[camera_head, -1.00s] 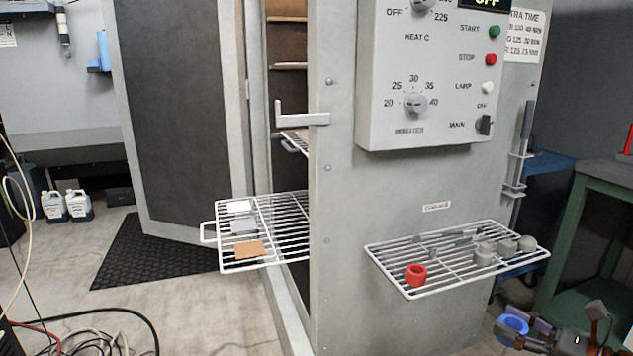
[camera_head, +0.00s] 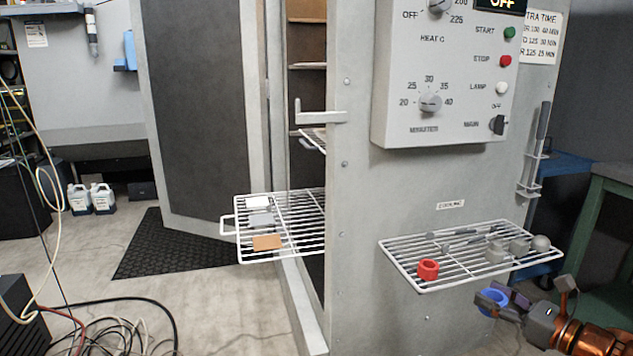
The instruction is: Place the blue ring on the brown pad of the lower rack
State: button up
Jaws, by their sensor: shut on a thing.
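The blue ring (camera_head: 493,301) is held at the tip of my gripper (camera_head: 497,300) at the lower right, just below and in front of the cooling rack. My gripper is shut on the ring, and one finger partly covers it. The brown pad (camera_head: 267,242) lies at the front of the pulled-out lower rack (camera_head: 283,221), which is a white wire shelf sticking out of the oven's open doorway. The brown pad is bare. The ring is far to the right of the pad.
A grey pad (camera_head: 260,219) and a white pad (camera_head: 258,202) lie behind the brown one. The cooling rack (camera_head: 410,277) holds a red ring (camera_head: 428,269) and several grey parts. The oven's front post (camera_head: 350,230) stands between the racks. Cables (camera_head: 120,325) lie on the floor at left.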

jog(key=w+a+f, duration=0.3)
jog(key=w+a, duration=0.3)
jog(key=a, duration=0.4)
jog(key=w+a+f, duration=0.3)
jog(key=w+a, duration=0.3)
jog(key=a, duration=0.4)
notch_tip(320, 180, up, 19)
jog(key=n+g+y+p, duration=0.4)
jog(key=y+p, duration=0.1)
jog(key=p, duration=2.2)
jog(key=shift+d+r+n+g, duration=0.2)
jog(key=shift+n+g, duration=0.1)
jog(key=shift+g, duration=0.1)
jog(key=shift+f, duration=0.15)
